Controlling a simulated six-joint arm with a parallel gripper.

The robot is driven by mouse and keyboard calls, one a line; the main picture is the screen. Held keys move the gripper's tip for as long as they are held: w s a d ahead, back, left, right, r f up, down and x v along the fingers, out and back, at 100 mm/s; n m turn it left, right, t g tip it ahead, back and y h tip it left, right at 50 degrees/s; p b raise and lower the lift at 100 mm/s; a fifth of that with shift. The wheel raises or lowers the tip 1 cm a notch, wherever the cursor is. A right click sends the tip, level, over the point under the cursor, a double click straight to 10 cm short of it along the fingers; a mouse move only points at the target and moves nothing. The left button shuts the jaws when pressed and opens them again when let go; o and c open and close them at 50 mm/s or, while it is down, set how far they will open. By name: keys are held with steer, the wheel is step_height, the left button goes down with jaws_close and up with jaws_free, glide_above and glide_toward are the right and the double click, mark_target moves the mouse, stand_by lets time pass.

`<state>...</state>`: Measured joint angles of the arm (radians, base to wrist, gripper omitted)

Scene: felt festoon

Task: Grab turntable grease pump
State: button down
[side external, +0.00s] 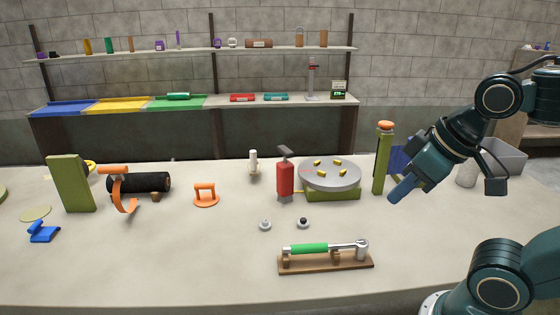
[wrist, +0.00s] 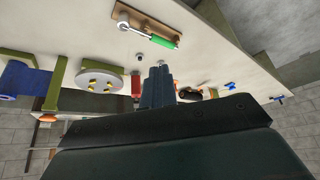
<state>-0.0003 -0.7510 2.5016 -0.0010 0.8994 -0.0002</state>
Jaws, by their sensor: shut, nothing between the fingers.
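The grease pump (side external: 285,178) looks like the red upright body with a grey angled handle on top, standing at the middle of the table. It stands just left of the turntable (side external: 330,174), a grey disc with several yellow pieces on a green base. My gripper (side external: 402,189) is shut and empty, raised to the right of both and pointing down-left. In the wrist view my shut fingers (wrist: 157,74) partly cover the scene. The red pump (wrist: 137,86) shows just left of them, partly hidden, and the turntable (wrist: 103,82) lies further left.
A tall green post (side external: 383,160) with an orange top stands between the turntable and my gripper. A wooden stand (side external: 325,263) with a green-handled wrench lies in front. Two small knobs (side external: 265,225) sit before the pump. An orange handle (side external: 206,196) is to the left.

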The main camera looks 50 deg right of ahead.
stand_by(0.4)
steer(key=c, duration=1.1)
jaws_free()
steer(key=w+d+r+m, duration=0.1)
steer(key=w+d+r, duration=0.15)
steer(key=w, duration=0.65)
steer(key=w+d+r+m+g+h, duration=0.1)
steer(key=w+d, duration=0.3)
steer(key=w, duration=0.4)
steer(key=w+d+r+m, duration=0.1)
steer(key=w+d, duration=0.3)
steer(key=w, duration=0.5)
steer(key=shift+m+g+h, duration=0.3)
steer(key=shift+m+h, duration=0.1)
steer(key=shift+m, duration=0.4)
steer(key=w+d+f, duration=0.1)
steer(key=w+d, duration=0.1)
steer(key=w, duration=0.1)
steer(key=w+d+f, duration=0.1)
steer(key=w+d, duration=0.1)
steer(key=w, duration=0.1)
steer(key=w+d+f, duration=0.2)
steer(key=w, duration=0.1)
steer(key=shift+d, duration=0.15)
steer(key=shift+f, duration=0.1)
